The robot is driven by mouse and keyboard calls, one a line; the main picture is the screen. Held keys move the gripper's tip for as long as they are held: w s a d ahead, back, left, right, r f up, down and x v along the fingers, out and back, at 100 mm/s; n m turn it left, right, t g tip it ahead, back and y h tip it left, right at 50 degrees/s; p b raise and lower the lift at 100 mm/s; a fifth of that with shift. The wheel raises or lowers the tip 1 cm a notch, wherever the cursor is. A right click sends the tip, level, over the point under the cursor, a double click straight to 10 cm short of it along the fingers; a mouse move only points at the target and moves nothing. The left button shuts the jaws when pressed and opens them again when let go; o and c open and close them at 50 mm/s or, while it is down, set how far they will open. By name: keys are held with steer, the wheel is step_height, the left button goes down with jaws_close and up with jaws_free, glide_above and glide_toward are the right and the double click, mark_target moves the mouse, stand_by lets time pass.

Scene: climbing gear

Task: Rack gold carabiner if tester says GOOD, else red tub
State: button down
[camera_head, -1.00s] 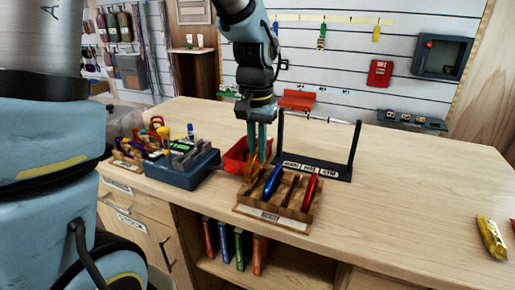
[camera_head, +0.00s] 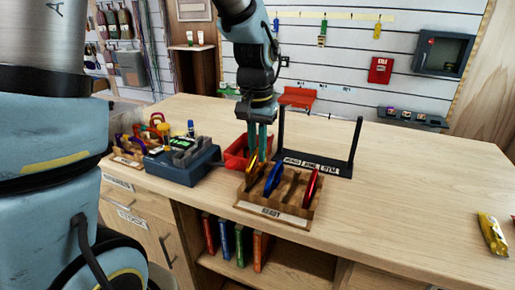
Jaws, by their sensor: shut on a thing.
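My gripper (camera_head: 260,152) is shut on the gold carabiner (camera_head: 252,174), fingers pointing down. The carabiner is at the left end of the wooden rack labelled READY (camera_head: 272,213), seen nearly edge-on and roughly in line with its slots. I cannot tell whether it touches the rack floor. A blue carabiner (camera_head: 272,179) and a red carabiner (camera_head: 311,187) stand in the rack, with an empty-looking slot between them. The red tub (camera_head: 234,157) is behind, partly hidden by my gripper. The blue-grey tester (camera_head: 184,172) stands to the left; its display is too small to read.
A black frame with labels (camera_head: 335,170) stands behind the rack. A wooden holder with colourful gear (camera_head: 128,158) is left of the tester. A yellow packet (camera_head: 492,234) lies at the far right.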

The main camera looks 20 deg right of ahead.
steer(key=shift+f, duration=0.2)
steer(key=shift+f+b, duration=0.75)
steer(key=shift+f, duration=0.35)
steer(key=shift+f+b, duration=0.35)
steer(key=shift+f, duration=0.3)
steer(key=c, duration=0.8)
jaws_free()
steer(key=shift+r, duration=0.1)
